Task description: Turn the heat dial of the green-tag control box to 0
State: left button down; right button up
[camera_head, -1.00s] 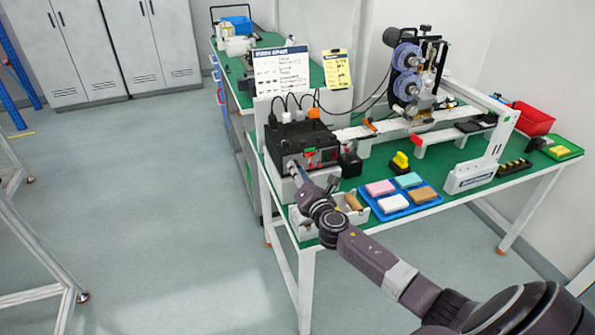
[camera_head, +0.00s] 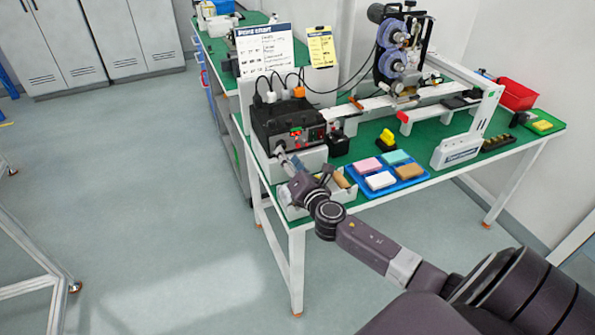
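A black control box (camera_head: 274,121) stands on a light base at the left end of the green-topped table (camera_head: 357,155). Its front panel has small red-lit and green marks. The heat dial and its setting are too small to read, and part of the panel's lower left is hidden behind my gripper. My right gripper (camera_head: 282,152) reaches up to the lower left of that panel, its tips at or very near the front. Contact and finger opening are too small to tell. My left gripper is not in view.
A small white bin (camera_head: 295,212) sits just below the box, close under my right wrist. A blue tray (camera_head: 401,184) with coloured blocks lies right of it. A sign board (camera_head: 264,50) and cables stand behind the box. The floor left of the table is clear.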

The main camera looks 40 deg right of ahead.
jog(key=v, duration=0.7)
jog(key=shift+s, duration=0.4)
jog(key=shift+a, duration=0.1)
